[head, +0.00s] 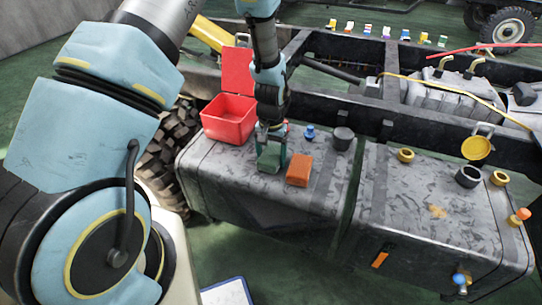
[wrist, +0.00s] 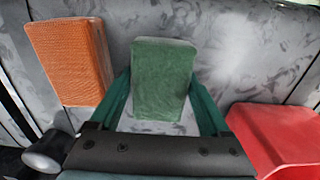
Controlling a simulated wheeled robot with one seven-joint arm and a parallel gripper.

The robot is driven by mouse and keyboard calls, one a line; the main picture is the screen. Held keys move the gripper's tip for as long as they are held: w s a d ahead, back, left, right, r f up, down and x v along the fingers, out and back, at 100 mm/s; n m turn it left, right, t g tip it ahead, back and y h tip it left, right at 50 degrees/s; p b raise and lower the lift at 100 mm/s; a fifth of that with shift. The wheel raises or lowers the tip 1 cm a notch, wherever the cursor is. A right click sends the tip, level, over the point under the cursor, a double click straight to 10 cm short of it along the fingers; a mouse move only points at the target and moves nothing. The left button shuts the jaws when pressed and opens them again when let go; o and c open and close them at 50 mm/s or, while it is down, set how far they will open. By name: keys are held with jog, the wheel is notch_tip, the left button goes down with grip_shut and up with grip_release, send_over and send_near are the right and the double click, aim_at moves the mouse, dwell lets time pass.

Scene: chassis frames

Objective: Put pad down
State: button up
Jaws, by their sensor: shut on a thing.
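My gripper (head: 271,148) points down over the left grey metal tank (head: 225,170). It is shut on a green pad (head: 269,161). In the wrist view the green pad (wrist: 164,80) stands between the two teal fingers of my gripper (wrist: 163,100). The pad is at or just above the tank top; I cannot tell whether it touches. An orange pad (head: 299,169) lies on the tank just right of the green one, and it shows at the left in the wrist view (wrist: 68,60).
An open red box (head: 228,128) stands left of my gripper, with its lid up. A blue cap (head: 309,133) and a dark cup (head: 343,138) sit behind the orange pad. The right tank (head: 400,200) carries several rings and caps. Black frame rails (head: 350,110) run behind.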

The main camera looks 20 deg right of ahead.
aim_at(271, 154)
jog(key=shift+f, duration=0.15)
jog(key=o, duration=1.4)
jog(key=shift+o, duration=0.2)
notch_tip(271, 154, up, 12)
jog(key=r+b, duration=0.1)
jog(key=w+a+r+n, duration=0.1)
jog(key=a+r+n, duration=0.15)
jog(key=a, duration=0.65)
jog(key=w+a+r+n, duration=0.15)
jog(key=a+r, duration=0.25)
jog(key=a, duration=0.4)
jog(key=s+a+r+n+t, duration=0.1)
jog(key=s+a+r+n, duration=0.2)
jog(key=a, duration=1)
jog(key=s, duration=0.3)
jog(key=shift+s+r+t, duration=0.15)
jog(key=shift+r+t, duration=0.05)
jog(key=shift+t, duration=0.1)
